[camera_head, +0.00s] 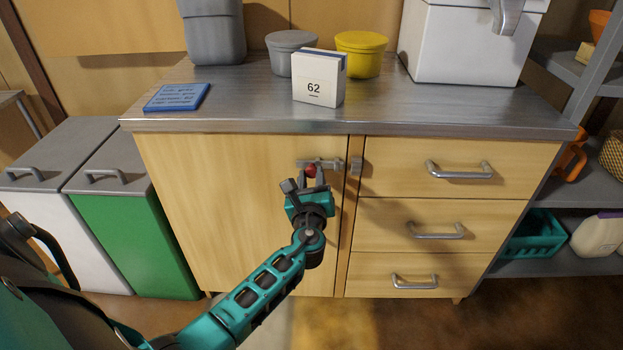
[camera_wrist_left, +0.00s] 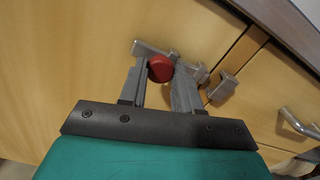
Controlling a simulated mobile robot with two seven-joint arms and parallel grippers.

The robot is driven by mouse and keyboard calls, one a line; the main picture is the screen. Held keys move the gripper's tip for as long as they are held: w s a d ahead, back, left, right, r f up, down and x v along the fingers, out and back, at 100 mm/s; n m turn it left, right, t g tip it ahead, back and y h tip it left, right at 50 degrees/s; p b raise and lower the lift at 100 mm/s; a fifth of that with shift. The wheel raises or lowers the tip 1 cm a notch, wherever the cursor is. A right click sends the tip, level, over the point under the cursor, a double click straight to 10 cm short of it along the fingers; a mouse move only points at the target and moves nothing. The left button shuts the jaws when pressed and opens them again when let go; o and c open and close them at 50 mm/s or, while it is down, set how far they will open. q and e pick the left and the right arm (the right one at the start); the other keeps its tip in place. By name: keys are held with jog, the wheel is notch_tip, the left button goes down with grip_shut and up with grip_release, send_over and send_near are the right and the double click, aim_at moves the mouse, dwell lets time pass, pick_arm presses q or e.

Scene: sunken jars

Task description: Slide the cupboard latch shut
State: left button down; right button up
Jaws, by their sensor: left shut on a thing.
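The cupboard latch is a grey metal bolt (camera_head: 330,163) with a red knob (camera_head: 311,170), fixed near the right edge of the closed cupboard door (camera_head: 220,200). A grey keeper (camera_head: 355,166) sits to its right, across the door's edge. In the left wrist view the bolt (camera_wrist_left: 150,48) lies left of the keeper (camera_wrist_left: 222,88), with a small gap between the bolt's right end and the keeper. My left gripper (camera_head: 312,178) is shut on the red knob, one finger on each side of it (camera_wrist_left: 161,69). My right gripper is not in view.
Three drawers with bar handles (camera_head: 460,173) are right of the door, all closed. The countertop (camera_head: 240,118) above holds a box marked 62 (camera_head: 318,80), tubs and a blue card (camera_head: 177,97). Two bins (camera_head: 130,210) stand at left, shelves (camera_head: 550,205) at right.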

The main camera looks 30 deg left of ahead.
aim_at(330, 167)
pick_arm(q)
jog(key=w+d, duration=0.1)
jog(key=w+d+b, duration=0.1)
jog(key=d, duration=0.1)
jog(key=shift+d, duration=0.2)
jog(key=shift+w+d, duration=0.1)
jog(key=shift+d, duration=0.05)
jog(key=c, duration=0.8)
grip_release()
jog(key=shift+s+d, duration=0.2)
jog(key=shift+s, duration=0.1)
jog(key=p+v, duration=0.2)
jog(key=v, duration=1)
jog(key=shift+d, duration=0.1)
